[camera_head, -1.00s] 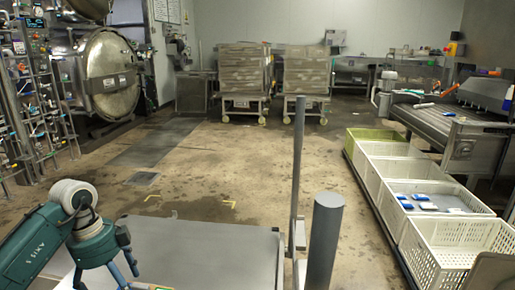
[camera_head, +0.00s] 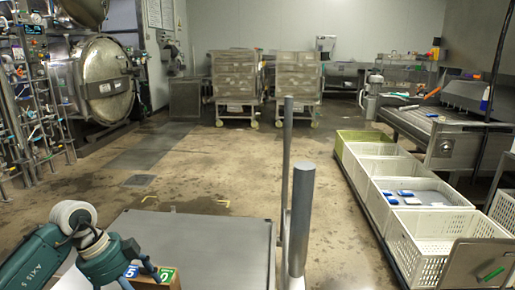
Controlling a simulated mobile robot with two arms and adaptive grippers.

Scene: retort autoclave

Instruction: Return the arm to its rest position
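My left arm (camera_head: 75,235), teal with a pale grey joint, comes in at the lower left. It bends down beside the near left corner of a grey flat top. My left gripper (camera_head: 138,277) points down at the bottom edge, and its dark teal finger parts are partly cut off and overlap a small box (camera_head: 172,284). The box has a blue "5" tag and a green "0" tag. I cannot tell whether the fingers touch the box or how far they are open. My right arm and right gripper are out of view.
The grey flat top (camera_head: 200,250) fills the lower middle. White crates (camera_head: 420,232) line the right, one holding blue and white packs. Two loaded trolleys (camera_head: 234,80) stand at the back. A round autoclave door (camera_head: 104,88) is at the left. The middle floor is clear.

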